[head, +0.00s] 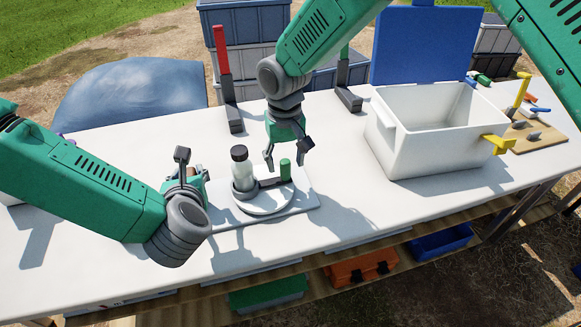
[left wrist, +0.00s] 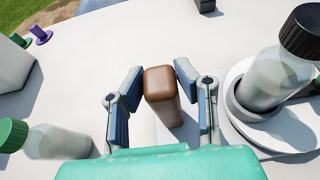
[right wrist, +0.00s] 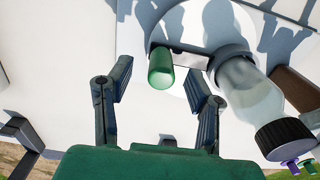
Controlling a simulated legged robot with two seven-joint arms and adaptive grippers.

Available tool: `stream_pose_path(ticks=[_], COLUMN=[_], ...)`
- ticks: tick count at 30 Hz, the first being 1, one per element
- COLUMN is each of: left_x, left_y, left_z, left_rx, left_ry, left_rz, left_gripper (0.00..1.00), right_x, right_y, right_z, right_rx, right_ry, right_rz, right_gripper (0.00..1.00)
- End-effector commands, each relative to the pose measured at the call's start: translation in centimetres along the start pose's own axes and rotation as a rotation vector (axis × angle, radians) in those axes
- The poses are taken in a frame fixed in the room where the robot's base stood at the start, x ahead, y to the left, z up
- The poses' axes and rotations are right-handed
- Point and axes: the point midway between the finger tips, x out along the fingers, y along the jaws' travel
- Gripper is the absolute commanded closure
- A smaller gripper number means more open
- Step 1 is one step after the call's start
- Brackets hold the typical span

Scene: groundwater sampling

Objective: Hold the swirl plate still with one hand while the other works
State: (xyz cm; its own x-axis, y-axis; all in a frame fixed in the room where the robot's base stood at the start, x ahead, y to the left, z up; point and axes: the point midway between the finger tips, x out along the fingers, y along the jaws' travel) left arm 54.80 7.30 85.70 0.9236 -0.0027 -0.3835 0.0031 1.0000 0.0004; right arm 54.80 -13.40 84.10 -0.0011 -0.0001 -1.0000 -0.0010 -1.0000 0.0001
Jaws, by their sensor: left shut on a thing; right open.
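The swirl plate is a white round disc (head: 262,207) on a flat white base (head: 300,200). A clear bottle with a black cap (head: 243,170) stands in its dark ring. A dark lever with an upright green knob (head: 285,170) lies across the disc. My left gripper (head: 192,170) is shut on a brown upright grip (left wrist: 162,95) at the plate's left end; its fingers flank the grip in the left wrist view. My right gripper (head: 285,157) is open above the green knob, which shows between and beyond its fingers in the right wrist view (right wrist: 160,70); they appear apart.
A white cooler (head: 430,140) with a raised blue lid (head: 425,45) and yellow tap (head: 497,145) stands right. Red-handled (head: 221,52) and green-handled stands are behind. A green-capped bottle (left wrist: 55,141) is left of my left gripper. The front table edge is clear.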

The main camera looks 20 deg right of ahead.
Motion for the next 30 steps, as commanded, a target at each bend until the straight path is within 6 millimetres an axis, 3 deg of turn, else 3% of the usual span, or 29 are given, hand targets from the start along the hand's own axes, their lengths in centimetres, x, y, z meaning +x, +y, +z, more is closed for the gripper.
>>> stream_pose_path(ticks=[7, 19, 20, 23, 24, 30], left_x=[0.0, 0.0, 0.0, 0.0, 0.0, 0.0], left_y=[0.0, 0.0, 0.0, 0.1, 0.1, 0.1], left_z=[-0.1, -0.1, -0.1, -0.1, -0.1, -0.1], left_rx=[0.000, 0.000, 0.000, 0.000, 0.000, 0.000], left_ry=[0.001, 0.001, 0.001, 0.001, 0.001, 0.001], left_rz=[0.000, 0.001, 0.001, 0.001, 0.001, 0.002], left_gripper=[1.00, 1.00, 1.00, 1.00, 1.00, 1.00], right_x=[2.4, 2.9, 2.9, 2.9, 2.9, 2.9], right_y=[-0.1, 0.0, 0.0, 0.0, 0.0, 0.0], right_z=[0.0, 0.0, 0.0, 0.0, 0.0, 0.0], right_rx=[-0.001, -0.001, -0.001, -0.001, -0.001, -0.001], right_ry=[0.000, 0.000, 0.000, 0.000, 0.000, 0.000], right_rz=[0.000, 0.000, 0.000, 0.000, 0.000, 0.000], right_gripper=[0.53, 0.53, 0.60, 0.96, 1.00, 1.00])
